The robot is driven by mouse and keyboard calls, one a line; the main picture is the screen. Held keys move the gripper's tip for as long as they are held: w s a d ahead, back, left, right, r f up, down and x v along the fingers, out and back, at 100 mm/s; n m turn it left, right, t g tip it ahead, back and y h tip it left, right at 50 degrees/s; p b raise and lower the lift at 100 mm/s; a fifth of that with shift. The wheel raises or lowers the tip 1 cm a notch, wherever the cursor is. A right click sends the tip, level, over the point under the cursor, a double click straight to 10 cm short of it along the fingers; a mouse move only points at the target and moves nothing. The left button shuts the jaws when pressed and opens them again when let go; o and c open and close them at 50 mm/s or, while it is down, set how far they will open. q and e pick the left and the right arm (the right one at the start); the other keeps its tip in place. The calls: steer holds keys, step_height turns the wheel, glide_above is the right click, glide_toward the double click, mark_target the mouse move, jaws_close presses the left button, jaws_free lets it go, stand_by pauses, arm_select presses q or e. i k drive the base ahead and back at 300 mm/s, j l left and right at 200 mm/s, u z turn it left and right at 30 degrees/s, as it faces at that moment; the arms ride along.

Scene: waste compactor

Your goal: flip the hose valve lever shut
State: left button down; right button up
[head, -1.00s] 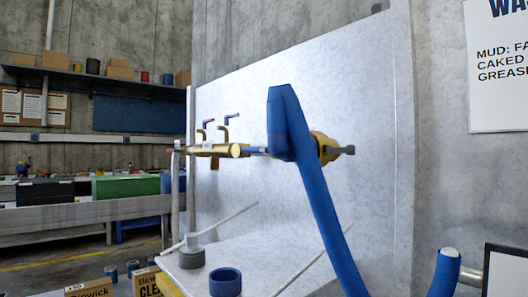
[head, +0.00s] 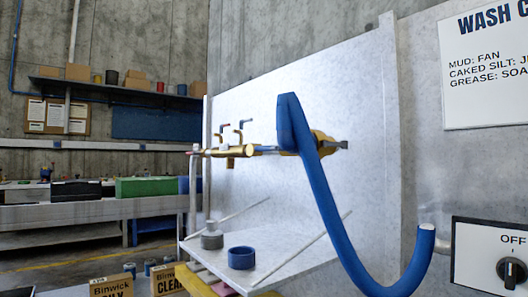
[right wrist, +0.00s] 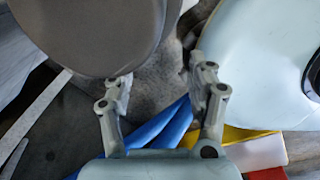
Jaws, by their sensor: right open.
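A brass pipe fitting (head: 235,151) runs along the white panel in the head view, with small red- and blue-handled taps (head: 243,124) above it. A thick blue hose (head: 330,215) hangs in a loop from its right end. A brass body (head: 322,140) with a dark stem shows behind the hose top, partly hidden. I cannot tell which part is the hose valve lever, or whether it is open or shut. My right gripper (right wrist: 160,85) is open in the right wrist view, with no valve part visible between its fingers. My left gripper is not in view.
A shelf (head: 270,265) below the panel holds a blue ring (head: 241,258), a grey fitting (head: 212,236) and thin rods. A switch box (head: 495,260) marked OFF and a sign (head: 490,65) are on the right. Workbenches (head: 90,215) stand at the back left.

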mark_target(261, 147)
steer(key=j+z, duration=0.7)
steer(key=j, duration=0.25)
steer(key=j+z, duration=0.4)
